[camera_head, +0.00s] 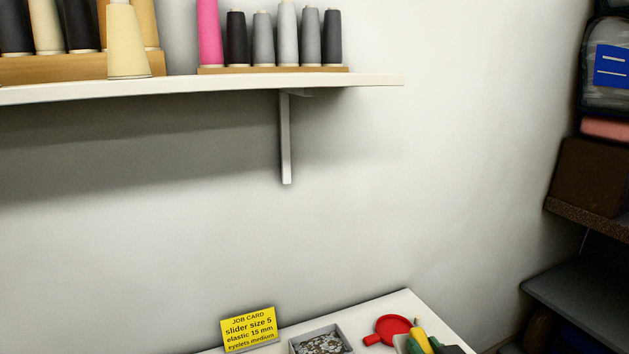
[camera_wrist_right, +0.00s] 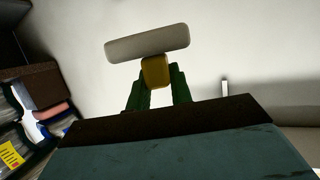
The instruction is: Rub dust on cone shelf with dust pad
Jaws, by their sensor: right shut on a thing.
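The cone shelf (camera_head: 370,81) is a white board on the wall, holding thread cones (camera_head: 287,35) on wooden bases. A cream cone (camera_head: 128,45) stands near its front edge. No dust can be made out on it. My right gripper (camera_head: 434,343) shows at the bottom edge of the head view, low and below the shelf. In the wrist view the green fingers of the right gripper (camera_wrist_right: 157,88) are shut on the yellow handle (camera_wrist_right: 156,71) of the dust pad, whose pale grey head (camera_wrist_right: 147,42) points away from the gripper. My left gripper is not in view.
A shelf bracket (camera_head: 286,140) hangs under the board. Below is a white table (camera_head: 405,301) with a yellow job card (camera_head: 248,329), a grey tray of small parts (camera_head: 321,341) and a red object (camera_head: 388,329). Shelves with bagged goods (camera_head: 606,65) stand at right. The wall between is clear.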

